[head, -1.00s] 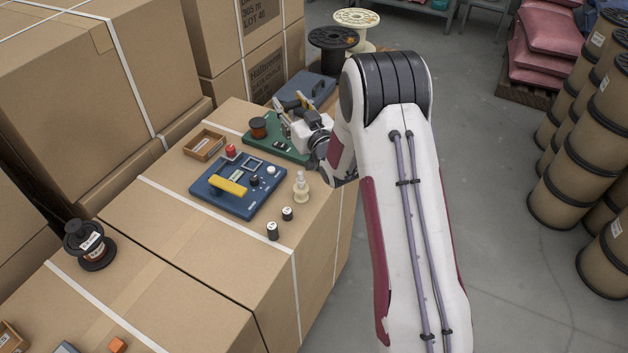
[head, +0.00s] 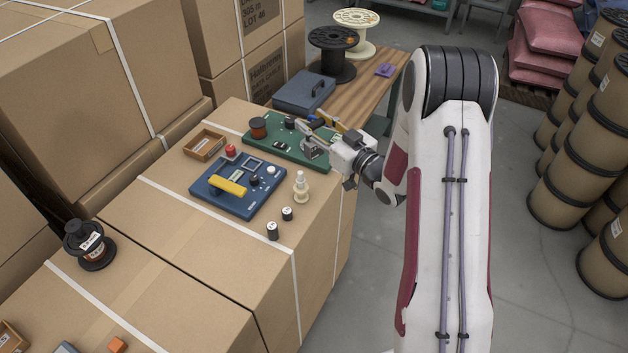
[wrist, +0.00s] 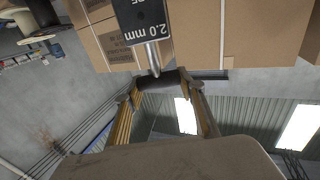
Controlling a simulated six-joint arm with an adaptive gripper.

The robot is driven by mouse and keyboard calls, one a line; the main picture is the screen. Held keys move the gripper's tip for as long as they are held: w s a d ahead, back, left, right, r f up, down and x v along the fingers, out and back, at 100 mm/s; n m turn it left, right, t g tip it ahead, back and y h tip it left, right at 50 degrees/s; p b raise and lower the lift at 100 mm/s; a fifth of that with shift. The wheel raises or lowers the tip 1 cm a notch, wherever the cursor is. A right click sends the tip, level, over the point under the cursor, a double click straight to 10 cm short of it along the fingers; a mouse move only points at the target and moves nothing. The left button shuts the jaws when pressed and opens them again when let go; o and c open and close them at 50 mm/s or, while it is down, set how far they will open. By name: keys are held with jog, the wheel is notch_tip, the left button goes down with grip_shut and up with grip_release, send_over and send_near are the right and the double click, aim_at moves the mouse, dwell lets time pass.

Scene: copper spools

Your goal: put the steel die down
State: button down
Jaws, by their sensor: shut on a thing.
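In the wrist view my gripper (wrist: 165,88) has its two yellowish fingers closed on the dark crossbar of the steel die (wrist: 145,22). The die shows a dark block marked "2.0 mm" and a short bright steel shank leading to the bar. In the head view my gripper (head: 312,132) is at the right part of the green board (head: 272,148), which lies on the cardboard box. The die's dark end shows left of the fingers. I cannot tell whether the die touches the board.
A copper spool (head: 258,128) stands on the green board's left. The blue panel (head: 212,196) with a yellow handle, a cream bottle-shaped piece (head: 301,188) and two small black cylinders are nearer. A wooden tray (head: 205,146) is left. A blue-grey case (head: 304,92) lies behind.

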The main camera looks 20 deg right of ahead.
aim_at(318, 155)
dwell(0.5)
jog(key=shift+f, duration=2.7)
jog(key=shift+f, duration=0.15)
jog(key=shift+f, duration=1.95)
jog(key=shift+f, duration=0.15)
jog(key=c, duration=1.3)
grip_release()
jog(key=shift+f, duration=0.1)
jog(key=shift+o, duration=0.2)
jog(key=v, duration=1.2)
